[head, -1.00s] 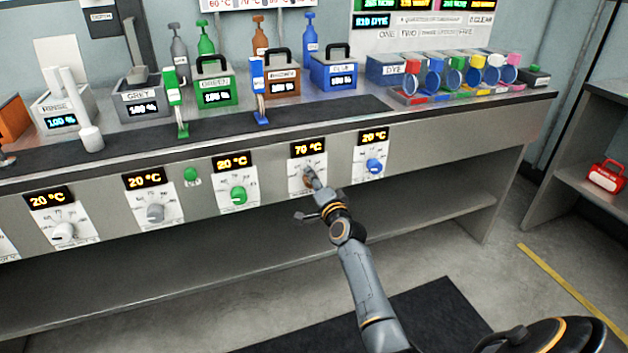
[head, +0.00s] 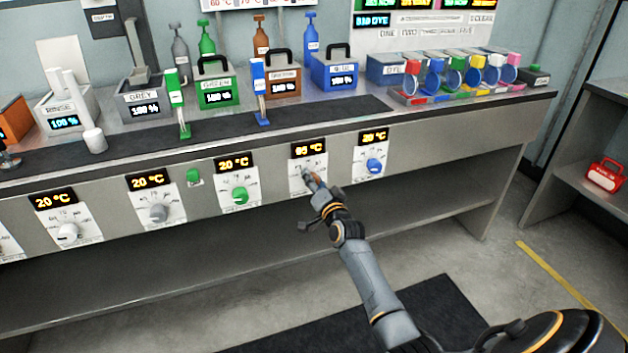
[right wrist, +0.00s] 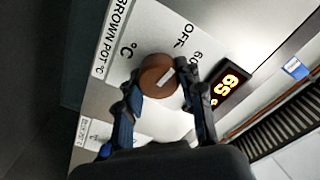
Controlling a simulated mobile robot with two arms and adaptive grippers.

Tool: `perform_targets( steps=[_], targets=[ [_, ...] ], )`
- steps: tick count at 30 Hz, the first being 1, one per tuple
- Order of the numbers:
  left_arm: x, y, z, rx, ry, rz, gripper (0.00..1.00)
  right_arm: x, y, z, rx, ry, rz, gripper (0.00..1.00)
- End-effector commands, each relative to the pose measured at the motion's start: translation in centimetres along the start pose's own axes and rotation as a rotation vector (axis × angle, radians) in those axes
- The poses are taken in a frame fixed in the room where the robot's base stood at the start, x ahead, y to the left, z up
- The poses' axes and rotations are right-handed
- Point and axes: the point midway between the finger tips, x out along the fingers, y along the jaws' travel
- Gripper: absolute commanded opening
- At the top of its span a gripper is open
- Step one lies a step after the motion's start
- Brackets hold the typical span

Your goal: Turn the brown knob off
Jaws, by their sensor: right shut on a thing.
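The brown knob (right wrist: 157,76) is round with a pale mark, on a white dial plate labelled BROWN POT °C (right wrist: 118,35) in the right wrist view. The word OFF shows on the plate above it. My right gripper (right wrist: 160,84) has its two fingers on opposite sides of the knob, shut on it. In the head view my right gripper (head: 317,188) reaches the front panel and largely hides the knob. The display (head: 309,149) above the knob appears to read 65 °C; it also shows in the right wrist view (right wrist: 226,89). My left gripper is not in view.
A green knob (head: 240,196) lies left of the brown one and a blue knob (head: 374,165) right of it, both showing 20 °C. Pots, including the brown pot (head: 284,82), stand on the counter above. A lower shelf (head: 440,214) is empty.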

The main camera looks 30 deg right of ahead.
Motion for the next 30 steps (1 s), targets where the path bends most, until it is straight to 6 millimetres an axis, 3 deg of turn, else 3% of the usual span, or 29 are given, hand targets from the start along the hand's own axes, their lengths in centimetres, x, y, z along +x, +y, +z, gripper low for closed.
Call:
perform_targets(
  steps=[6,7,10,22,30],
  targets=[
    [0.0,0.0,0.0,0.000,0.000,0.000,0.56,0.0,0.0,0.1,-0.003,-0.001,-0.001,0.06],
    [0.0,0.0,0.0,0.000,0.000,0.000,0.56,0.0,0.0,0.1,-0.003,-0.001,-0.001,0.40],
    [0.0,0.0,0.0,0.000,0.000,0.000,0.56,0.0,0.0,0.1,-0.002,-0.001,0.000,0.60],
    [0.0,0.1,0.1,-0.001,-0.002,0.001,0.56,-0.3,0.0,0.1,0.000,-0.001,0.000,0.61],
    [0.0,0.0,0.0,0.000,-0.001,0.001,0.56,-4.1,0.1,0.2,0.000,-0.002,0.001,0.61]
  ],
)
